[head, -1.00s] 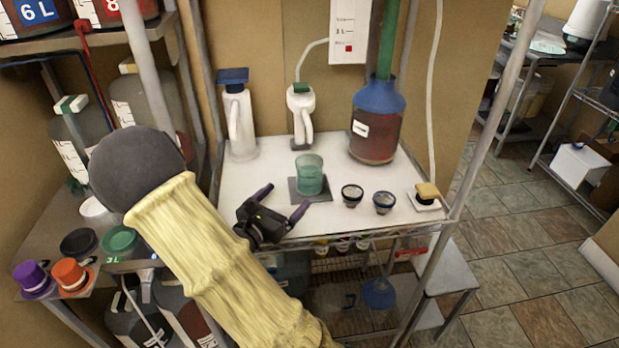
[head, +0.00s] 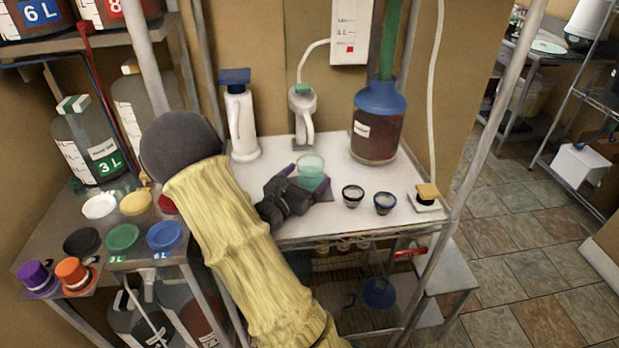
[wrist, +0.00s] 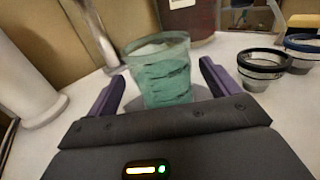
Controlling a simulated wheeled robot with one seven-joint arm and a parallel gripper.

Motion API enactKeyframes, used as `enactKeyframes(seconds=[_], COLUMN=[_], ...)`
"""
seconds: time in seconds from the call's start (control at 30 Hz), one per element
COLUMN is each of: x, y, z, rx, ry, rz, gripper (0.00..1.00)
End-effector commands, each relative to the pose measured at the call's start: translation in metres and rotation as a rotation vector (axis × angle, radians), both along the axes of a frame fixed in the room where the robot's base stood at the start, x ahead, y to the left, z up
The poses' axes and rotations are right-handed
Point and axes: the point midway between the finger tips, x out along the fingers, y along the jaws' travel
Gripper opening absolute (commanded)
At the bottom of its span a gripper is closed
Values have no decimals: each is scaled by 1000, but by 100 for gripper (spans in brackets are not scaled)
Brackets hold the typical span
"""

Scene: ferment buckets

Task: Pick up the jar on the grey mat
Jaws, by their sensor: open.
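The jar (head: 311,170) is a clear greenish cup-like vessel standing upright on the grey mat (head: 323,194) on the white table. In the wrist view the jar (wrist: 160,72) stands between and just beyond my gripper's two purple-tipped fingers, with a gap visible on each side. My gripper (head: 305,183) is open and low over the table at the jar's near left side. The mat (wrist: 206,97) is mostly hidden by my gripper and the jar.
Two small dark-rimmed cups (head: 353,195) (head: 384,202) stand right of the jar. A yellow sponge-like block (head: 427,194) sits further right. A blue-topped bucket (head: 377,125) and two white dispensers (head: 241,125) (head: 303,115) stand behind. The table's front edge is near my gripper.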

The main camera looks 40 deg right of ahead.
Motion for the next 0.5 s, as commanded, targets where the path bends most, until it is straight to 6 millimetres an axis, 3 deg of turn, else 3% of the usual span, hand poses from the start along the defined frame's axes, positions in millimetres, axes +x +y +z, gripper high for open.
enactKeyframes(seconds=[0.2,0.5], x=[8,11], y=[-32,-39], z=[5,5], rx=[-1,-1], ry=[0,0], rz=[-4,-2], gripper=[88,88])
